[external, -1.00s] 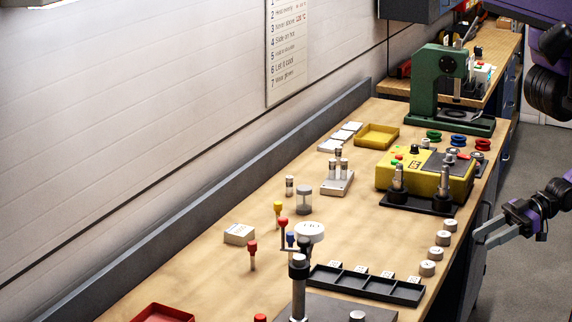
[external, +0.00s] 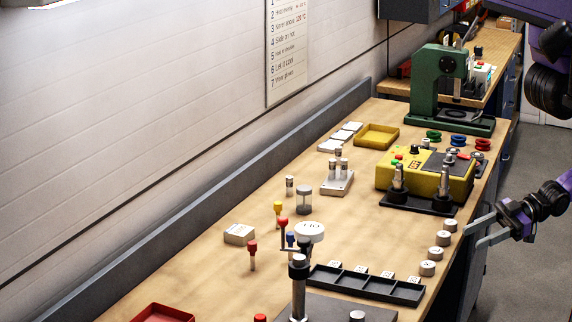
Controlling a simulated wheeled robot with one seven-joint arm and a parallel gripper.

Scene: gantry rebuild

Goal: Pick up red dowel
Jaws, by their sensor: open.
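Several red-topped pegs are in the external view, and I cannot tell for sure which one is the red dowel. One red-topped peg (external: 252,254) stands upright on the bench, apart from the rest, below a small pale block. A second red-topped peg (external: 283,225) shows among the yellow and blue ones behind the dark post. A third red top (external: 260,318) is cut off at the bottom edge. My gripper (external: 467,233) is open and empty at the bench's right edge, near the round white-topped pieces and far to the right of the pegs.
A dark compartment tray (external: 365,287) and a dark post (external: 298,285) stand on the near bench. A row of white-topped cylinders (external: 443,238) lines the right edge. A yellow machine (external: 408,176) stands farther back.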

